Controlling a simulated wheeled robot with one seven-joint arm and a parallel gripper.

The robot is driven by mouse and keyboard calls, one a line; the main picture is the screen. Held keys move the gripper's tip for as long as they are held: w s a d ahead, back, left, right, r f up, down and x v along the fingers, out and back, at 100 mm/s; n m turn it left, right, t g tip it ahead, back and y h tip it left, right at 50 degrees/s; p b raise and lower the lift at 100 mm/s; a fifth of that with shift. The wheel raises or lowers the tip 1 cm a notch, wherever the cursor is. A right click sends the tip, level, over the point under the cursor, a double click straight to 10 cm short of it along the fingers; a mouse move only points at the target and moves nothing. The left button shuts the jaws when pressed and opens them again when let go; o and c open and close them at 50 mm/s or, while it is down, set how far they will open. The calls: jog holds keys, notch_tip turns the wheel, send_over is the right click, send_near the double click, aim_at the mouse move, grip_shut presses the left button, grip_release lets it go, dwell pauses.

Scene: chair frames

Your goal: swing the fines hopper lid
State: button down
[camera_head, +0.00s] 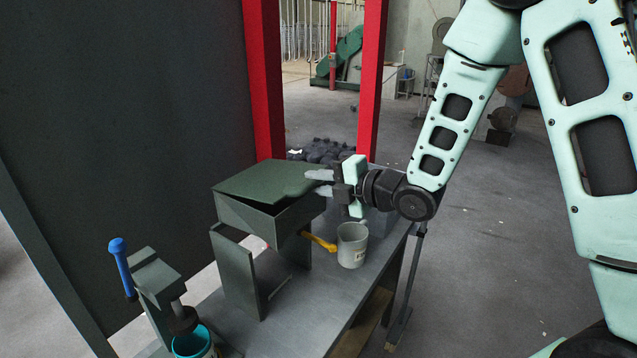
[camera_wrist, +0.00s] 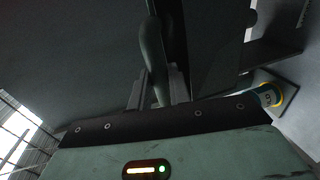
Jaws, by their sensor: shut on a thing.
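The fines hopper is a dark grey-green box (camera_head: 245,217) raised on plate legs on the metal table. Its flat green lid (camera_head: 270,180) lies over the top, slightly tilted, with a dark gap along the near left edge. My gripper (camera_head: 320,182) is at the lid's right edge, reaching in from the right. In the wrist view a rounded green handle (camera_wrist: 152,55) runs down between the fingers of my gripper (camera_wrist: 155,90), which is shut on it. The handle's lower end is hidden by the fingers and the gripper body.
A grey mug (camera_head: 352,246) stands on the table (camera_head: 340,292) below my gripper, beside a yellow handle (camera_head: 319,241) under the hopper. A blue-handled device (camera_head: 119,262) and a teal cup (camera_head: 193,342) are at front left. Red posts (camera_head: 369,85) and dark rubble (camera_head: 322,151) are behind.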

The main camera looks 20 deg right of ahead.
jog(key=shift+s+d+f+b, duration=0.1)
jog(key=shift+f+b, duration=0.9)
jog(key=shift+b, duration=0.2)
jog(key=shift+s+d+f+b, duration=0.1)
jog(key=shift+f+b, duration=0.85)
jog(key=shift+b, duration=0.25)
jog(key=c, duration=1.2)
grip_release()
jog(key=shift+r, duration=0.25)
jog(key=shift+c, duration=0.2)
